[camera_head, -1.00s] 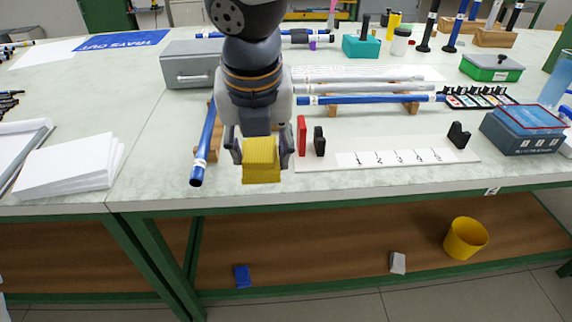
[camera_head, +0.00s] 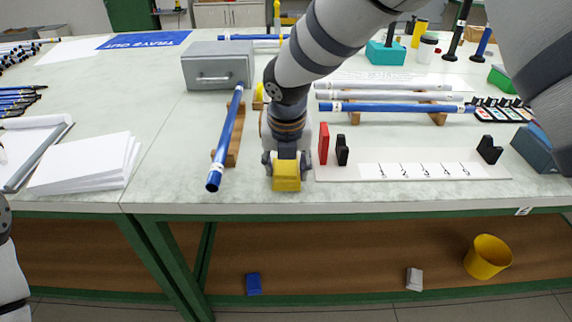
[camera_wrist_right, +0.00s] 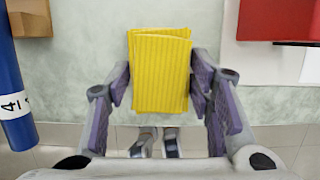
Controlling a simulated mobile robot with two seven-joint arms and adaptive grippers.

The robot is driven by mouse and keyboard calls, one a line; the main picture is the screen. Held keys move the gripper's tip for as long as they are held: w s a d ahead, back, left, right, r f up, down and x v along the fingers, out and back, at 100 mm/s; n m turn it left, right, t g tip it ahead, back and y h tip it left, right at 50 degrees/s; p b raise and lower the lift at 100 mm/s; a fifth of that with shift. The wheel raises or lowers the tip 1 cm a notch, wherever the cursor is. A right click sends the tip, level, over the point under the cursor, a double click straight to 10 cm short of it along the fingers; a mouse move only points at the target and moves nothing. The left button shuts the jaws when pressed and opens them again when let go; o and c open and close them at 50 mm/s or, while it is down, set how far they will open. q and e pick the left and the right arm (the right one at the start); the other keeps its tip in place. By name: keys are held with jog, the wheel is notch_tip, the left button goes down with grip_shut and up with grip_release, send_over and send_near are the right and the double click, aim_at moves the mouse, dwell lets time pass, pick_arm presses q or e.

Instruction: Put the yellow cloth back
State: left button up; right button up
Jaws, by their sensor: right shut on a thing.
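The yellow cloth (camera_head: 286,178) is a small folded, ribbed block near the table's front edge. It also shows in the wrist view (camera_wrist_right: 160,72), between the purple-padded fingers. My right gripper (camera_head: 287,162) points down and is shut on the cloth, with one finger on each side. I cannot tell whether the cloth rests on the table or hangs just above it. My left gripper is out of view.
A blue rod (camera_head: 227,140) lies on a wooden rest (camera_head: 236,138) just left of my gripper. A grey box (camera_head: 218,66) stands behind. White paper (camera_head: 85,165) lies left. The yellow bin (camera_head: 487,257) is below.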

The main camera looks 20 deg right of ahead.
aim_at(287, 180)
jog(key=shift+f, duration=0.1)
jog(key=o, duration=1)
jog(key=shift+r, duration=0.25)
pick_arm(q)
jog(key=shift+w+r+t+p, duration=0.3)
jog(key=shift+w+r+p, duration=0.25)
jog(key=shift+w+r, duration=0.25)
pick_arm(e)
jog(key=v, duration=1.1)
jog(key=shift+s+r, duration=0.2)
jog(key=shift+r, duration=0.15)
